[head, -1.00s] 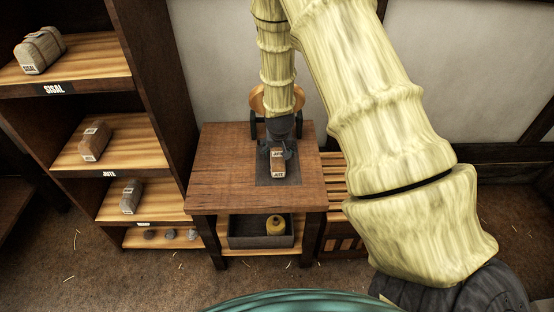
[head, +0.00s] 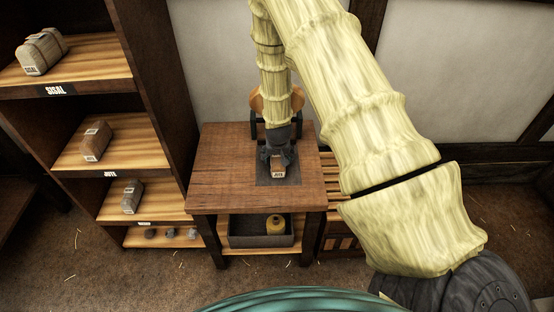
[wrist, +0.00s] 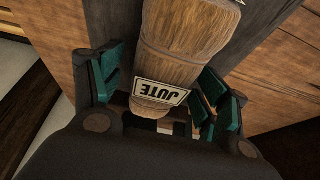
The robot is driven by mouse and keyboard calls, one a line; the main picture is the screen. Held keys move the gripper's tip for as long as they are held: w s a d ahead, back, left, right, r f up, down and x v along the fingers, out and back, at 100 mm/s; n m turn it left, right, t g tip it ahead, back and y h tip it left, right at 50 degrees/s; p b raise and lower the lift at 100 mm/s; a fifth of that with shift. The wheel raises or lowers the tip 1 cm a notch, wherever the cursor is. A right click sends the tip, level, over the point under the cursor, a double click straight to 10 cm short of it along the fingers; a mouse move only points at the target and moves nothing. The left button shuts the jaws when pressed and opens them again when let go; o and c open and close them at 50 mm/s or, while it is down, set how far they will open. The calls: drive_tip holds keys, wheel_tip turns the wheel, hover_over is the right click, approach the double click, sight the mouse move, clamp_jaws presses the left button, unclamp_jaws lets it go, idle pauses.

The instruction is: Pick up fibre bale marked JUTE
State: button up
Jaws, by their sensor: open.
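A brown fibre bale (head: 278,171) with a white label lies on the dark mat on the wooden table. In the wrist view the bale (wrist: 183,48) fills the middle, its JUTE label upside down. My gripper (head: 278,160) is over the bale on the table. In the wrist view my gripper (wrist: 168,88) is open, with its green-padded fingers on either side of the bale. A gap shows between the bale and the left pads; the right pads are close to it.
Shelves on the left hold a SISAL bale (head: 41,52), another brown bale (head: 96,141) over a JUTE sign, and a grey bale (head: 132,197). The tabletop's left side is clear.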

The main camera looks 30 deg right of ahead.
drive_tip(key=shift+c, duration=0.4)
drive_tip(key=c, duration=1.2)
drive_tip(key=shift+r, duration=0.1)
